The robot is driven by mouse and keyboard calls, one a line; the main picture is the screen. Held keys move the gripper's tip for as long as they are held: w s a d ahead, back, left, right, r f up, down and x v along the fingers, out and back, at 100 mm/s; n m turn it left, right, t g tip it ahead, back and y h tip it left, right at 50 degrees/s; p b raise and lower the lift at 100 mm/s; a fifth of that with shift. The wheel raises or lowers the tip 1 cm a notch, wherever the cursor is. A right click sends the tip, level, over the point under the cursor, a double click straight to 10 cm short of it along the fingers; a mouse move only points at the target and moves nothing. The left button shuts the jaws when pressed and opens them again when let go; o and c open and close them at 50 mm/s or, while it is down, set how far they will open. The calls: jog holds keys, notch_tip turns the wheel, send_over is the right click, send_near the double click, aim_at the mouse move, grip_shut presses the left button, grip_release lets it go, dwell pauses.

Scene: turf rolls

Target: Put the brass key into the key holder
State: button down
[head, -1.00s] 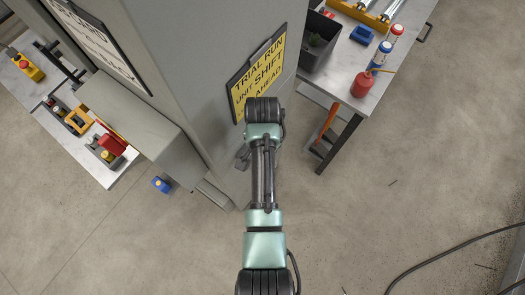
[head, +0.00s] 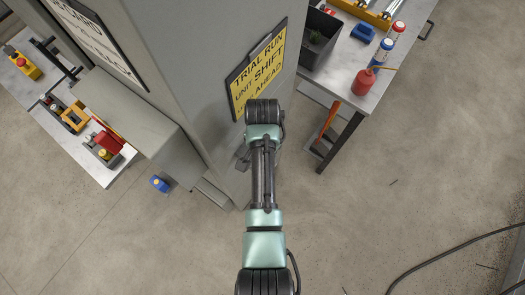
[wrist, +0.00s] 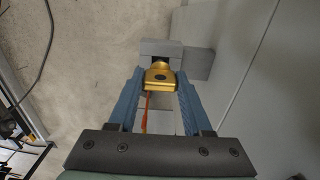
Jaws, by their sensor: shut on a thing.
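In the wrist view my gripper (wrist: 161,80) has its two blue fingers closed on the sides of the brass key (wrist: 160,76). The key's wide gold head with a dark spot sits between the fingertips, and its narrower end points away from me. A grey block (wrist: 154,47), which looks like the key holder, stands right in front of that end, by the grey cabinet wall. The key's far end is hidden at the block, so I cannot tell whether it is inside. In the head view my arm covers the key and most of the gripper.
A tall grey cabinet (head: 182,75) with a yellow sign (head: 259,72) stands beside my arm. A workbench (head: 363,98) with a red oil can (head: 363,82) is at upper right. Another bench (head: 105,170) is at left. A small blue object (head: 160,183) lies on the floor. Right-hand floor is mostly clear.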

jog(key=shift+f+b, duration=0.65)
jog(key=shift+f, duration=0.35)
jog(key=shift+c, duration=1.3)
grip_release()
notch_tip(320, 180, up, 12)
jog(key=shift+f+b, duration=0.15)
jog(key=shift+b, duration=0.45)
jog(key=shift+r+p, duration=0.45)
jog(key=shift+r, duration=0.2)
